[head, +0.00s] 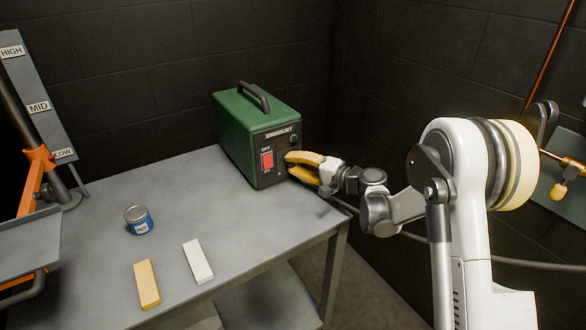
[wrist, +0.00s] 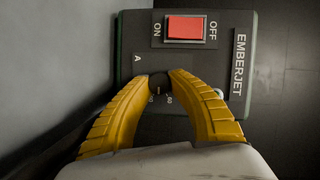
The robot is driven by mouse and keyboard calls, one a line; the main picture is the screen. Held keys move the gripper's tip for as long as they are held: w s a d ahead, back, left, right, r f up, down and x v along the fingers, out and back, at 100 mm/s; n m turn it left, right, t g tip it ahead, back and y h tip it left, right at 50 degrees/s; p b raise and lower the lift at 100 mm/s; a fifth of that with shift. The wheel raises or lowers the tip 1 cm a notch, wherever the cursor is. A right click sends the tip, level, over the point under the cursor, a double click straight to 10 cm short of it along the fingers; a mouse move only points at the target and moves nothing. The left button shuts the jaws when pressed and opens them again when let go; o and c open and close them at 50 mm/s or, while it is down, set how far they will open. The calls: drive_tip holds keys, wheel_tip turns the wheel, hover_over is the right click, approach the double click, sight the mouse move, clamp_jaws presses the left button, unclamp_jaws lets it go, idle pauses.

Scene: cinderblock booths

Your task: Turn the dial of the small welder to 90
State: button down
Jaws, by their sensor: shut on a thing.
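The small welder (head: 240,140) is a green box with a black front and a top handle, standing at the table's back right corner. Its front (wrist: 135,65) shows in the wrist view, turned sideways, with a red ON/OFF switch (wrist: 185,28) and the word EMBERJET. My gripper (head: 290,165) reaches the front from the right. In the wrist view its yellow fingers (wrist: 160,78) are shut on the dark dial (wrist: 159,82). Small scale numbers show between the fingers, one looking like 80. The fingers cover most of the dial, so its exact setting cannot be read.
On the grey table (head: 100,230) are a blue tin (head: 138,220), a white block (head: 198,261) and a tan block (head: 147,284). An orange and grey stand (head: 40,165) labelled HIGH, MID and LOW is at the left. Dark block walls close in behind the welder.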

drive_tip(key=m+y+b, duration=0.1)
drive_tip(key=m+b, duration=0.1)
drive_tip(key=m, duration=0.1)
drive_tip(key=shift+f+t, duration=0.15)
drive_tip(key=shift+t, duration=0.15)
drive_tip(key=shift+m+y+b, duration=0.5)
drive_tip(key=shift+m+b, duration=0.05)
drive_tip(key=shift+m, duration=0.65)
drive_tip(key=shift+t, duration=0.3)
drive_tip(key=c, duration=1.2)
unclamp_jaws()
drive_tip(key=shift+o, duration=0.2)
drive_tip(key=v, duration=1.2)
